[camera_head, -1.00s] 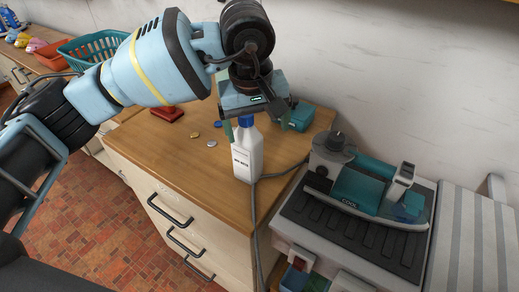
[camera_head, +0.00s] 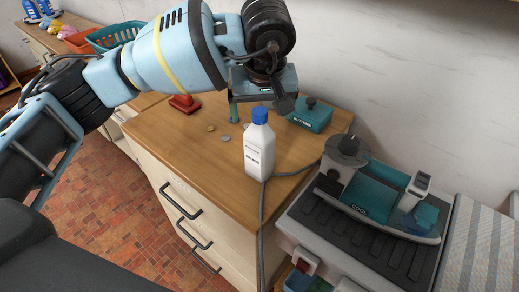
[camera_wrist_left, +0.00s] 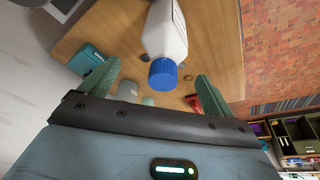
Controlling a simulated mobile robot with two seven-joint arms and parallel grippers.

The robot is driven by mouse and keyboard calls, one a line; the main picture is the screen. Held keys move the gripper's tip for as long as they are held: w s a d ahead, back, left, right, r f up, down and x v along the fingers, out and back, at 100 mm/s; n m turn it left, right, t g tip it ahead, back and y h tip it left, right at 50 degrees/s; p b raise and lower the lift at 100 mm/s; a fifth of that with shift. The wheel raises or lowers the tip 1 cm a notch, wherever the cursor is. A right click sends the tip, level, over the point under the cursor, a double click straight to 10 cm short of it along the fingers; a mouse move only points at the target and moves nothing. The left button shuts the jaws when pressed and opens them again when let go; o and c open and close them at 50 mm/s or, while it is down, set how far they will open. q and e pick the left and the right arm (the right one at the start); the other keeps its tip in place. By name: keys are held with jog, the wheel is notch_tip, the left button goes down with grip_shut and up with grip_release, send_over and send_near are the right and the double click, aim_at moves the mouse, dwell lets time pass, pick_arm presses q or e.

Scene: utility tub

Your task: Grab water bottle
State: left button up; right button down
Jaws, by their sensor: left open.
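The water bottle (camera_head: 258,151) is white with a blue cap and a printed label. It stands upright on the wooden counter near its front right corner. My left gripper (camera_head: 259,108) is open and empty, just behind and above the cap in the head view; one finger is mostly hidden there. In the left wrist view the bottle (camera_wrist_left: 166,30) lies ahead with its cap toward the camera, across the space between the two green fingers of the gripper (camera_wrist_left: 156,72). I see no contact with it. My right gripper is not in view.
A teal box (camera_head: 311,115) stands right of the gripper, near the wall. A red object (camera_head: 185,103) and several small discs lie to the left. A grey cable (camera_head: 264,215) runs beside the bottle. A machine with teal parts (camera_head: 370,190) stands at right.

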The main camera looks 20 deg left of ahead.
aim_at(258, 123)
pick_arm(q)
jog(key=x, duration=0.3)
jog(key=shift+s+a+f, duration=0.2)
jog(key=shift+f, duration=0.15)
jog(key=shift+w+f, duration=0.15)
jog(key=shift+f, duration=0.4)
jog(key=shift+r, duration=0.1)
jog(key=c, duration=1.7)
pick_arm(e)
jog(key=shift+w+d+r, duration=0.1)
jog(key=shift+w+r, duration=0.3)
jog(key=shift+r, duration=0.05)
pick_arm(q)
jog(key=shift+r, duration=0.1)
